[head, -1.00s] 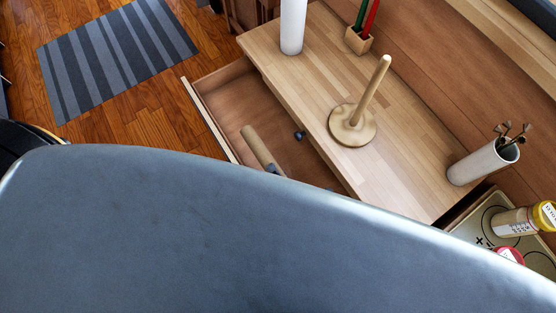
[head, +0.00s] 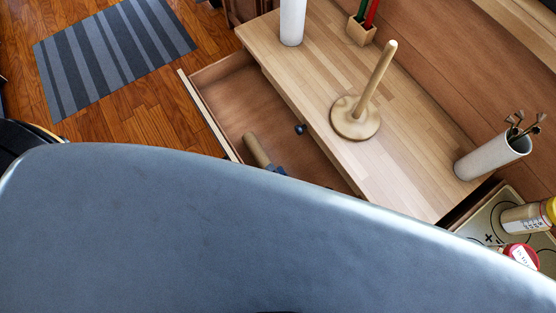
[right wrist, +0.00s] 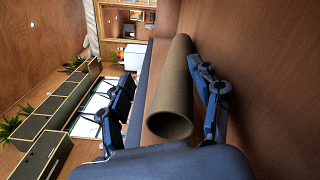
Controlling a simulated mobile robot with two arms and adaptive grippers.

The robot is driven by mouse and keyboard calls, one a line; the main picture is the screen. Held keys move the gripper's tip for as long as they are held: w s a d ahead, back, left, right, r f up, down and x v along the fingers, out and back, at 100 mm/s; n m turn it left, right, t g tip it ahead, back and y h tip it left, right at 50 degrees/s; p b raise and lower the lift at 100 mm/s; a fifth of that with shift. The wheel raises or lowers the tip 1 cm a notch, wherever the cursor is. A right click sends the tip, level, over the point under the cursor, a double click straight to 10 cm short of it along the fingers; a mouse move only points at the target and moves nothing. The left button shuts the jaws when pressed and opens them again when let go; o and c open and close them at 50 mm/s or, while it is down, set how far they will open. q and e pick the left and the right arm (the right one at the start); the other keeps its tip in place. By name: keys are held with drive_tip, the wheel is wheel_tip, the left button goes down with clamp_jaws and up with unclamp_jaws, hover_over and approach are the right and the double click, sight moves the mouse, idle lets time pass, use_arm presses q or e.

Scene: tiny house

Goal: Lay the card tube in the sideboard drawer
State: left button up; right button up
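The card tube (head: 257,150) is a brown hollow roll at the open sideboard drawer (head: 226,88), within the drawer's outline in the head view. Its far end shows there; my arm hides the rest. My right gripper (head: 278,170) shows only as a small dark part beside the tube. In the right wrist view the tube (right wrist: 176,85) lies lengthwise between the two fingers of my right gripper (right wrist: 163,103). A gap shows on its left; the right finger is close beside it. I cannot tell whether the tube touches the drawer floor. My left gripper is out of view.
The sideboard top (head: 290,75) carries a wooden paper-roll stand (head: 355,118), a white cylinder (head: 292,20), a small wooden holder (head: 360,32) and a white utensil pot (head: 490,158). A small dark knob (head: 300,129) shows by the drawer. The far part of the drawer is empty.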

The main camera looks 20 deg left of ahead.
wheel_tip(320, 180, up, 10)
idle(1.0)
idle(0.6)
